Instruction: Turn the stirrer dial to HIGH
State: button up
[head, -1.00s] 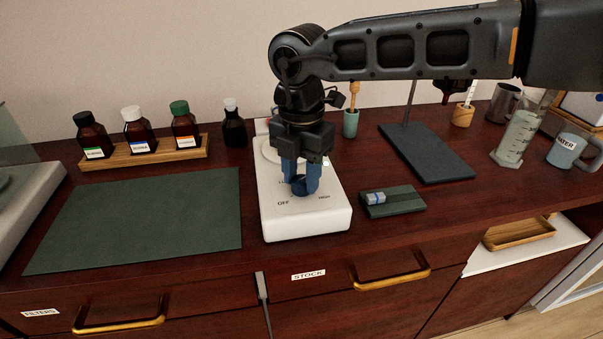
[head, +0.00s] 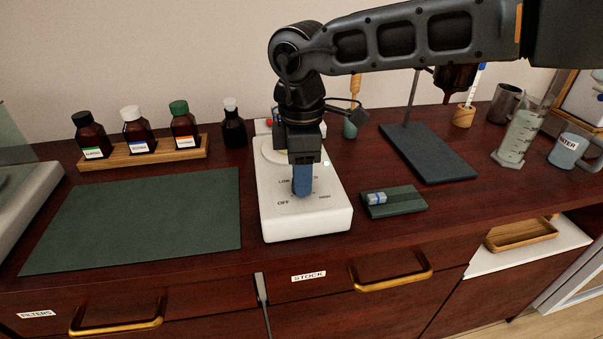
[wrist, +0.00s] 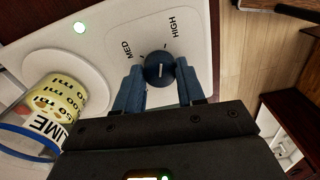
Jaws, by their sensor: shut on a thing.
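The white stirrer (head: 306,225) stands on the counter, with OFF and other dial labels printed on its top. My gripper (head: 302,192) points down over it, its blue fingers lined up one behind the other and hiding the dial in the head view. In the wrist view the round dark blue dial (wrist: 160,68) sits between the two fingertips of my gripper (wrist: 160,82), which is shut on it. A short pale line marks the dial's top. HIGH (wrist: 173,28) and MED (wrist: 127,50) are readable beside it; the line appears closer to HIGH, but its exact setting is unclear.
A green mat (head: 140,220) lies left, and a small dark green block (head: 393,203) lies right. Bottles on a wooden rack (head: 150,154) stand behind.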

jog(key=shift+w+r+m, duration=0.1)
jog(key=shift+m, duration=0.8)
jog(key=o, duration=1)
jog(key=shift+o, duration=0.2)
jog(key=shift+r+b, duration=0.65)
jog(key=shift+r, duration=3.2)
